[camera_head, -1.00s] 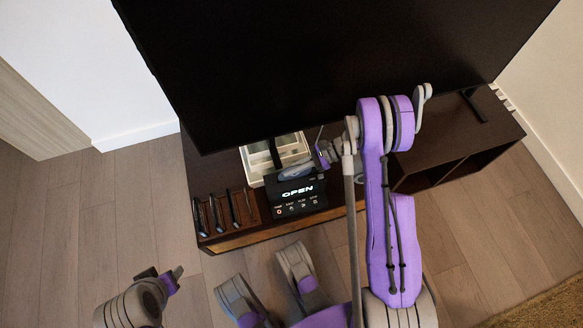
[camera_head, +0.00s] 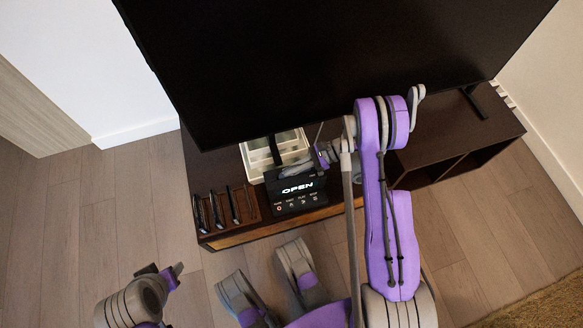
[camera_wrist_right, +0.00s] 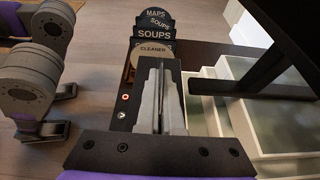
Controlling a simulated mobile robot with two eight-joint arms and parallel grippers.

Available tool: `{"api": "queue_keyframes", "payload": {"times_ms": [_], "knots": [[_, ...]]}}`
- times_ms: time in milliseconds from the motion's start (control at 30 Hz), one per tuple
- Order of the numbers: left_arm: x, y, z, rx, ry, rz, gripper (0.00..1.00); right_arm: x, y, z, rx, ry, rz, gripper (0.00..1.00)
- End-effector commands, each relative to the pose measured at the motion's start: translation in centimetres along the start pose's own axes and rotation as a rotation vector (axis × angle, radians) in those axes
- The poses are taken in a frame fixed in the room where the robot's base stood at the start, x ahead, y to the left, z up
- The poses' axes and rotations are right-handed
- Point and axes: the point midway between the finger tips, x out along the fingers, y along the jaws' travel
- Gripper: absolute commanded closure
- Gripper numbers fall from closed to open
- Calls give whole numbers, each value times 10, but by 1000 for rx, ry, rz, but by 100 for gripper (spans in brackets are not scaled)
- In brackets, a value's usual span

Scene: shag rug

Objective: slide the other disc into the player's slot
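The player (camera_head: 297,200) is a black box on the low cabinet, its display reading OPEN above a row of buttons. Its slot cannot be made out. My right gripper (camera_head: 300,168) hangs just behind and above it. In the right wrist view the gripper's grey fingers (camera_wrist_right: 161,70) are close together over the player, with no disc visible between them. Beyond is a rack (camera_head: 264,214) of several upright thin cases, labelled MAPS, SOUPS and CLEANER in the wrist view. A tan round shape (camera_wrist_right: 143,51) carries the CLEANER label. My left gripper (camera_head: 176,271) is low at left, its fingers unclear.
A white divided tray (camera_head: 249,163) stands on the cabinet (camera_head: 345,206) behind the player, beside my right gripper. A large black television (camera_head: 300,70) overhangs the cabinet. Open wooden floor (camera_head: 130,210) lies in front and left; the rug's edge (camera_head: 545,305) is at bottom right.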

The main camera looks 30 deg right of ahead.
Motion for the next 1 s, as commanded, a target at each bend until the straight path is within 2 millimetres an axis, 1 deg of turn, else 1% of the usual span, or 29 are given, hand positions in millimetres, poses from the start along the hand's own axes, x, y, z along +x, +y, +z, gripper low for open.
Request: {"api": "queue_keyframes", "payload": {"times_ms": [833, 967, 1000], "knots": [[0, 0, 0, 0, 0, 0, 50, 8, 0, -20, 0, 0, 0, 100], [0, 0, 0, 0, 0, 0, 50, 8, 0, -20, 0, 1, 0, 77], [0, 0, 0, 0, 0, 0, 50, 8, 0, -20, 0, 1, 0, 70]]}}
